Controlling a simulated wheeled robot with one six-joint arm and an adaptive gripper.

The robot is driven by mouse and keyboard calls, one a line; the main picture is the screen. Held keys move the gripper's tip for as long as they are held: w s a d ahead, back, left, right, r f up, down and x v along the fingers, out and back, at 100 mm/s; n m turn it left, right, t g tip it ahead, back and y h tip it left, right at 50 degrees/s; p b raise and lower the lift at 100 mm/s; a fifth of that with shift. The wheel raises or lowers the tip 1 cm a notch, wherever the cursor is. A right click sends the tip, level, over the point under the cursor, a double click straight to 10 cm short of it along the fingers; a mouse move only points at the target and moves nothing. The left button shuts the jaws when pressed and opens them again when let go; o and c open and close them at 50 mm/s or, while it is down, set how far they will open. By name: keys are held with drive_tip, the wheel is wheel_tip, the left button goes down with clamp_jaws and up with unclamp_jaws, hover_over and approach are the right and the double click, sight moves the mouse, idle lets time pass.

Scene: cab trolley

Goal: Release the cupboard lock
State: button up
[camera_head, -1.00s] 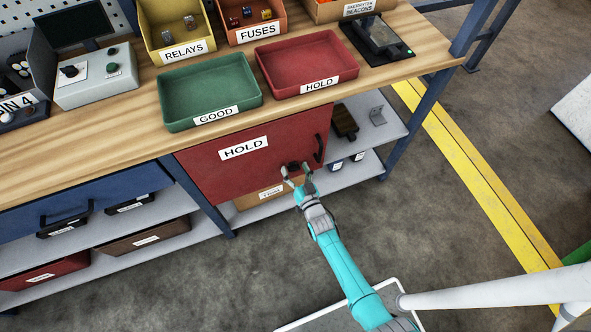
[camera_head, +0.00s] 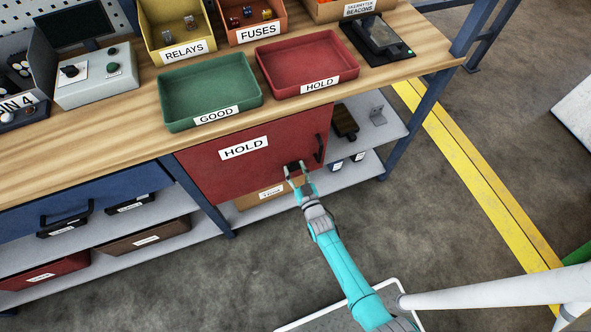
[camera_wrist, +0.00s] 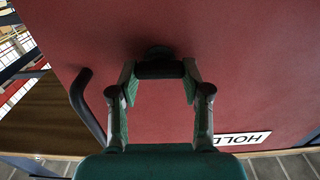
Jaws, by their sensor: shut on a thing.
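The cupboard is a red door marked HOLD (camera_head: 225,172) under the bench top. Its lock is a small black knob (camera_head: 294,166) low on the door's right side; in the wrist view the dark lock (camera_wrist: 159,69) sits between my fingertips. My gripper (camera_head: 297,172) is at the door, with one finger on each side of the knob, shut on it. The wrist view also shows my gripper (camera_wrist: 159,82), and its fingers partly hide the knob's edges. The black bar handle (camera_head: 319,148) is right of the lock, and the door looks closed.
A green GOOD tray (camera_head: 175,112) and a red HOLD tray (camera_head: 275,82) stand on the bench above. Grey shelves (camera_head: 385,118) with small items are right of the door. A blue bench leg (camera_head: 410,122) stands farther right.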

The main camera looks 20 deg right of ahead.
idle(0.3)
drive_tip(key=o, duration=1.2)
drive_tip(key=shift+c, duration=0.2)
drive_tip(key=shift+s, duration=0.1)
drive_tip(key=s, duration=1.1)
drive_tip(key=shift+s, duration=0.4)
